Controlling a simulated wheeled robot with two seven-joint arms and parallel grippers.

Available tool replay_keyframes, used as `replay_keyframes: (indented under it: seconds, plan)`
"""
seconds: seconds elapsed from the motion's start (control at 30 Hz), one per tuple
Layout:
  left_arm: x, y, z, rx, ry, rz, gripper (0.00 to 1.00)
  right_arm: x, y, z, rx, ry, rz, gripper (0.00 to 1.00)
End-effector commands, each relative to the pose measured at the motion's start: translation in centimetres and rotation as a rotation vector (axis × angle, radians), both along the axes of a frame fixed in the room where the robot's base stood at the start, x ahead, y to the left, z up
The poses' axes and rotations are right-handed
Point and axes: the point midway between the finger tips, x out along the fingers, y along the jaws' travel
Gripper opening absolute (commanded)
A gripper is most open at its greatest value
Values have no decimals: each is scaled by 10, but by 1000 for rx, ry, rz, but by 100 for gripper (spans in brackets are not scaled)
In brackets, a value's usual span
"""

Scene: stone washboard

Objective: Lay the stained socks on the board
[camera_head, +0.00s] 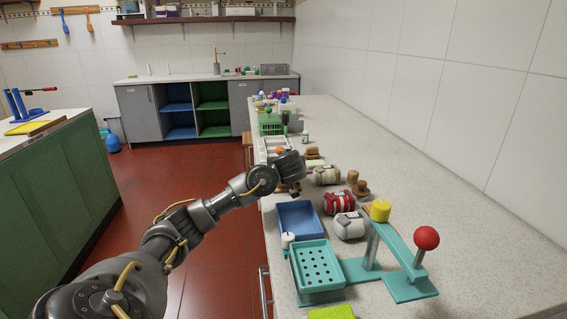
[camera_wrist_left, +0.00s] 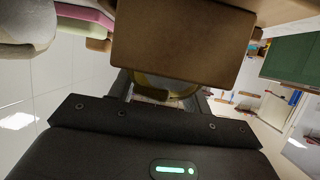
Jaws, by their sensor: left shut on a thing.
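My left gripper (camera_head: 292,187) is over the left edge of the long counter in the head view, pointing down. In the left wrist view it is shut on a brown block-like thing (camera_wrist_left: 180,45), with a dull yellow part showing between the fingers; what it is, I cannot tell. Three rolled bundles, possibly the socks, lie on the counter: a grey one (camera_head: 327,175), a red and white one (camera_head: 338,203) and a white one (camera_head: 350,226). No washboard can be made out for certain. My right gripper is not in view.
A blue tray (camera_head: 300,219) and a teal tray with holes (camera_head: 318,270) stand along the counter's left edge. A teal stand with a red ball (camera_head: 426,238) is at the right front. Brown pieces (camera_head: 361,188) lie behind the bundles. The counter's right side is clear.

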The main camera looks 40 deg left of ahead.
Motion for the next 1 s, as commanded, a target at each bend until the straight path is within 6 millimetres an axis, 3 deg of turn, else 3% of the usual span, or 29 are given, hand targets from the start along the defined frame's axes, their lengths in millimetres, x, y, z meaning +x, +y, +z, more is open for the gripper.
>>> replay_keyframes:
  seconds: [0.1,0.13,0.3,0.67,0.83,1.0]
  plan:
    - [0,0,0,0,0,0,26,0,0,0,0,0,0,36]
    - [0,0,0,0,0,0,53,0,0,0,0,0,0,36]
    - [0,0,0,0,0,0,74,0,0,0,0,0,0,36]
    - [1,-1,6,-2,-2,0,74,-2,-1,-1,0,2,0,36]
    - [2,-1,32,-3,-5,-2,74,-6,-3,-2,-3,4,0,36]
    - [-19,-20,64,-3,-6,-4,74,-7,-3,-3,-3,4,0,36]
